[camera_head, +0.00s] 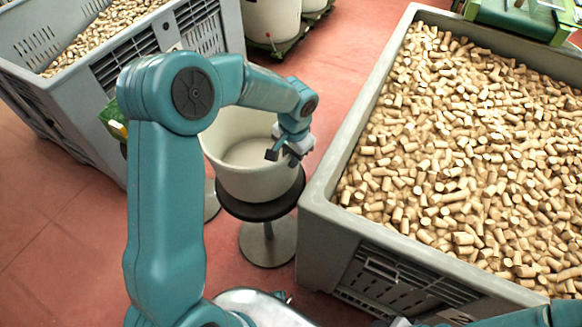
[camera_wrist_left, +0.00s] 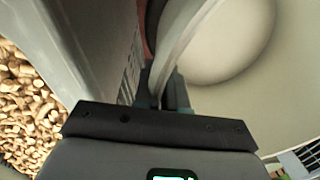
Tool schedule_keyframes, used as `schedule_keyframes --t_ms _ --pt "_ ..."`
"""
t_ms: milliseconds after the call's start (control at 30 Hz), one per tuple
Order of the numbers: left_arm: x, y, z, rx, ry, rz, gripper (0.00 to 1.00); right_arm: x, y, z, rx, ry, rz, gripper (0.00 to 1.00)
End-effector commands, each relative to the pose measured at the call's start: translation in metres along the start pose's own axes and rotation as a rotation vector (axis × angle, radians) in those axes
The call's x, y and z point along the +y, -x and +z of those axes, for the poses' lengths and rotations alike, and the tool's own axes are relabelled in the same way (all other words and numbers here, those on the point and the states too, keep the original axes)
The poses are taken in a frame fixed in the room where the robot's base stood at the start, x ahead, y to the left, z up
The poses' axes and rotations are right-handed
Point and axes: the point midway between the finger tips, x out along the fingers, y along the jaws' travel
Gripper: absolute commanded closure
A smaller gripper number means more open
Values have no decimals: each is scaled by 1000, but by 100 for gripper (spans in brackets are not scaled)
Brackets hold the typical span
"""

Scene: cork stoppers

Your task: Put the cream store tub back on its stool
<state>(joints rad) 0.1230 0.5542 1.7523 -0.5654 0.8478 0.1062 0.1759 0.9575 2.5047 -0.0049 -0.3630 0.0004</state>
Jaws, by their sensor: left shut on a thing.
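The cream store tub (camera_head: 252,180) is upright and looks empty inside. It appears to rest on, or be just over, the dark round top of a stool (camera_head: 262,208) with a metal base; I cannot tell whether they touch. My left gripper (camera_head: 290,150) is shut on the tub's right rim. In the left wrist view the tub's wall (camera_wrist_left: 186,40) runs between the two fingers (camera_wrist_left: 165,95), with the pale inside floor to the right. My right gripper is not in view.
A big grey crate (camera_head: 315,215) full of corks stands close to the tub's right. Another grey crate (camera_head: 70,95) with corks is at the upper left. Cream tubs (camera_head: 270,20) stand at the back. Red floor (camera_head: 60,215) is open at the lower left.

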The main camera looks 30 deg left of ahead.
Motion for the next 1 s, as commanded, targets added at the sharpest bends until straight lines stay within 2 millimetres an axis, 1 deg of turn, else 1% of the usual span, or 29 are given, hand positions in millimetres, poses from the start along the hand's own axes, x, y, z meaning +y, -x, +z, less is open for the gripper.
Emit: schedule_keyframes --t_ms 67,233,300,533,667,700,733,767,1000 --pt "0 -7 0 -2 0 0 100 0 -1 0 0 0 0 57" --pt "3 -35 1 -3 -1 1 100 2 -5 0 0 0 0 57" --pt "3 -42 1 -2 -1 1 100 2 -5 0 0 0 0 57" --pt "3 -42 0 0 -1 0 100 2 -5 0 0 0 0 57" --pt "4 -47 0 0 -1 0 100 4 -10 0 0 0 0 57" --pt "4 -45 0 -1 -1 1 76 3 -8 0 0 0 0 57" --pt "4 -45 0 -1 -1 1 67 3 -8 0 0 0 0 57" --pt "4 -45 0 -1 -1 1 64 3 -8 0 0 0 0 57" --pt "4 -44 0 -1 -1 1 64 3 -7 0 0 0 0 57"
